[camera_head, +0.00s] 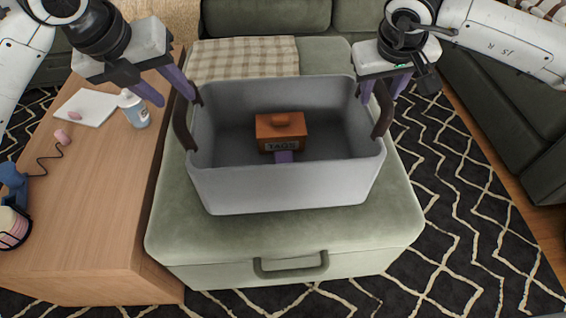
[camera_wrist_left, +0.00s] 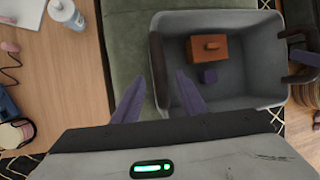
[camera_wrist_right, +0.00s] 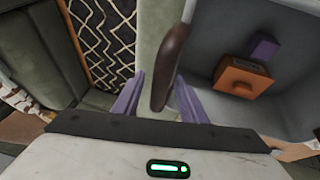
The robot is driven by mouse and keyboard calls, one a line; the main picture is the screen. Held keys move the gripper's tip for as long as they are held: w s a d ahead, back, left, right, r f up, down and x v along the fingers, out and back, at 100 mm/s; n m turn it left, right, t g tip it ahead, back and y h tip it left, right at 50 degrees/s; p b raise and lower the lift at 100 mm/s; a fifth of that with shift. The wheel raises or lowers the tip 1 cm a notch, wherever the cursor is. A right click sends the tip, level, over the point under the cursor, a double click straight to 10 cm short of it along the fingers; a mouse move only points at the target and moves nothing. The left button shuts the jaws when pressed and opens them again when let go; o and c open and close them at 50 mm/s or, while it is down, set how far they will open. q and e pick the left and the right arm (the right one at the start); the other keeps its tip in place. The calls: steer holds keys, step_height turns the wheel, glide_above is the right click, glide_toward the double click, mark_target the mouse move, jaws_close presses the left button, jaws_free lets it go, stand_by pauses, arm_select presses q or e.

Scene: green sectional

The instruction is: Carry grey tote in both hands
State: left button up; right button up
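The grey tote (camera_head: 285,190) stands upright on the green ottoman seat, with a dark brown handle at each end. Inside it lie an orange box (camera_head: 268,132) marked TAGS and a small purple block (camera_head: 284,157). My left gripper (camera_head: 174,96) is open, above and beside the left handle (camera_head: 184,122). My right gripper (camera_head: 383,92) is open at the right handle (camera_head: 383,110). In the right wrist view the handle (camera_wrist_right: 170,65) lies between its spread fingers; contact cannot be told.
A wooden side table (camera_head: 90,215) at left holds a white bottle (camera_head: 134,108), a notepad (camera_head: 92,107) and a blue item (camera_head: 13,182). A checked blanket (camera_head: 240,58) lies behind the tote. A patterned rug (camera_head: 470,200) covers the floor at right.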

steer(key=shift+r, duration=0.25)
arm_select(q)
steer(key=v, duration=0.3)
steer(key=shift+r, duration=0.1)
arm_select(e)
steer(key=v, duration=1.1)
steer(key=shift+s+r, duration=0.2)
arm_select(q)
steer(key=shift+s, duration=0.1)
arm_select(e)
steer(key=shift+a, duration=0.1)
